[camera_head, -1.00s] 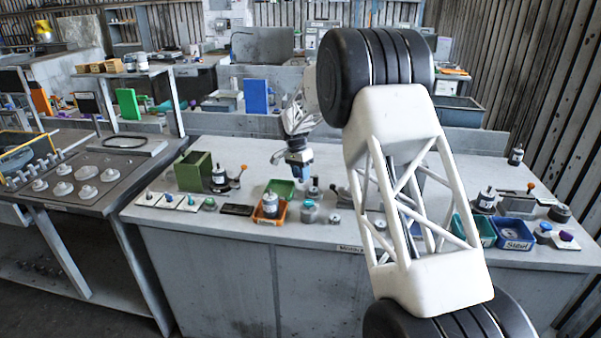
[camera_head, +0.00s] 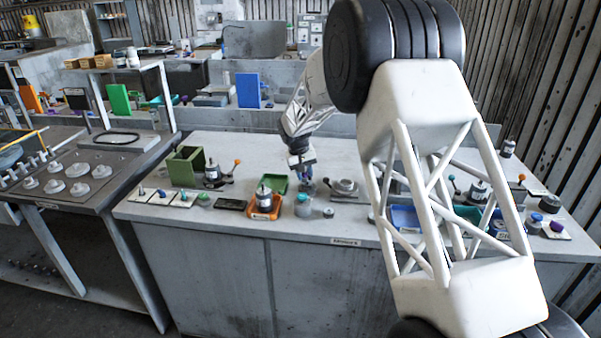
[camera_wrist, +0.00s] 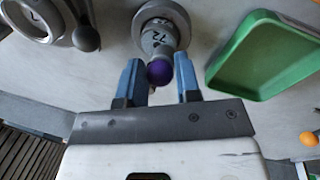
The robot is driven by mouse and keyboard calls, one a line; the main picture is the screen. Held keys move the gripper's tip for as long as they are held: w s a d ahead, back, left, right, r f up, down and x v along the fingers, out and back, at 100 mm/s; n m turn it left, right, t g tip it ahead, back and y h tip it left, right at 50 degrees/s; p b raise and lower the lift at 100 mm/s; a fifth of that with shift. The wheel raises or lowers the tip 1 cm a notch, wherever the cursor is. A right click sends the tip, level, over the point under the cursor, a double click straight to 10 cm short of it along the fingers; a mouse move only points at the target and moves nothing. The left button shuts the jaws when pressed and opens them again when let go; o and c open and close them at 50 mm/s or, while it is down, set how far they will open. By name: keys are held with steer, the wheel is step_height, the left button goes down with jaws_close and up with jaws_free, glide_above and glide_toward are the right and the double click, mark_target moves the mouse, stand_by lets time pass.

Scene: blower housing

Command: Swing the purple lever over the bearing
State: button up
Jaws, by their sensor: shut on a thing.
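A purple ball knob (camera_wrist: 160,72), which I take for the end of the purple lever, sits between the two blue fingers of my gripper (camera_wrist: 160,70) in the wrist view. The fingers are shut on it from both sides. Just beyond the knob is a grey round part (camera_wrist: 158,36) with a marking on it and a wider round base. I cannot tell if this is the bearing; the lever's arm is hidden. In the head view my gripper (camera_head: 304,183) is low over the bench, and the knob cannot be made out.
A green tray (camera_wrist: 258,92) lies close right of my gripper in the wrist view. A round housing (camera_wrist: 40,18) with a dark-knobbed lever (camera_wrist: 87,38) stands to the left. In the head view, an orange bin (camera_head: 265,213) stands near the bench's front edge (camera_head: 345,241).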

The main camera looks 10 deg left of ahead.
steer(key=shift+d+r+n, duration=0.1)
steer(key=shift+d+n, duration=0.45)
steer(key=shift+n, duration=0.65)
steer(key=shift+d, duration=0.1)
steer(key=o, duration=0.9)
steer(key=shift+s+a+r, duration=0.15)
steer(key=shift+a+r, duration=0.05)
steer(key=shift+r, duration=1.05)
steer(key=shift+s+a+r, duration=0.15)
steer(key=shift+a+r, duration=0.1)
steer(key=shift+r, duration=1)
steer(key=shift+s+a+r, duration=0.15)
steer(key=shift+a+r, duration=0.05)
steer(key=shift+r, duration=1.05)
steer(key=shift+d+r, duration=0.1)
